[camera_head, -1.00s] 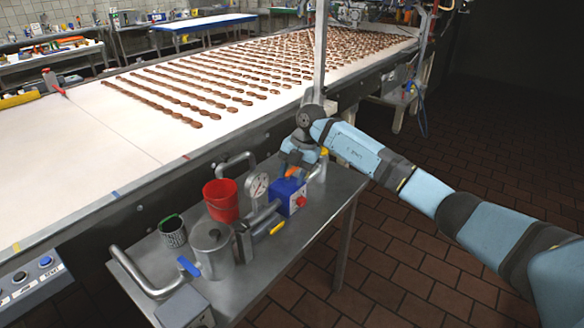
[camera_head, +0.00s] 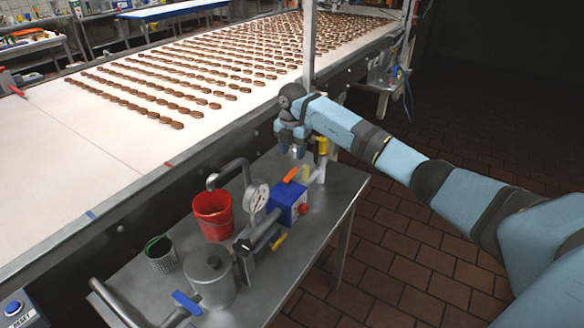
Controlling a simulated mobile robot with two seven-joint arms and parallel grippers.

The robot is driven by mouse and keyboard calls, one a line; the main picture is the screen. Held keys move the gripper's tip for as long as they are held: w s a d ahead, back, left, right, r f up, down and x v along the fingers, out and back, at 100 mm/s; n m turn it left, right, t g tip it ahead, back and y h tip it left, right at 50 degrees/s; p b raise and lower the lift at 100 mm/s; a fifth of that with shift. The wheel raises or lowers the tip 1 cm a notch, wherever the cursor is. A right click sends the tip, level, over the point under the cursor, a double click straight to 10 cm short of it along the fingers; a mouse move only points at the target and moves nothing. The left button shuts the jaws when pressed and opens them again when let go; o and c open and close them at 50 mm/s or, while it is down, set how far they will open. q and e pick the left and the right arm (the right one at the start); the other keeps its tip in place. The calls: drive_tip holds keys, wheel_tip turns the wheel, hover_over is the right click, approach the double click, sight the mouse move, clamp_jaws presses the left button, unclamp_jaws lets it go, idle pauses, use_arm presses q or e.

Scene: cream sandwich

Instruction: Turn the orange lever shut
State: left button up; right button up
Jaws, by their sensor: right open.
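The orange lever (camera_head: 291,174) sits on top of the blue box (camera_head: 285,201) on the metal side table. It points up and to the right, toward the back of the table. My right gripper (camera_head: 298,151) is open and points down, above and just behind the lever, apart from it as far as I can see. Its fingers are small and partly hidden by its own wrist. My left gripper is not in view.
A red bucket (camera_head: 213,214), a round gauge (camera_head: 257,197), a steel pot (camera_head: 209,272) and a blue-handled valve (camera_head: 187,302) crowd the metal table (camera_head: 330,215). The conveyor (camera_head: 130,150) with rows of brown biscuits runs behind. Tiled floor lies at right.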

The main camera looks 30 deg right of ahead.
sight(292, 173)
wheel_tip(292, 173, down, 7)
drive_tip(key=shift+w+f, duration=0.1)
idle(0.3)
clamp_jaws()
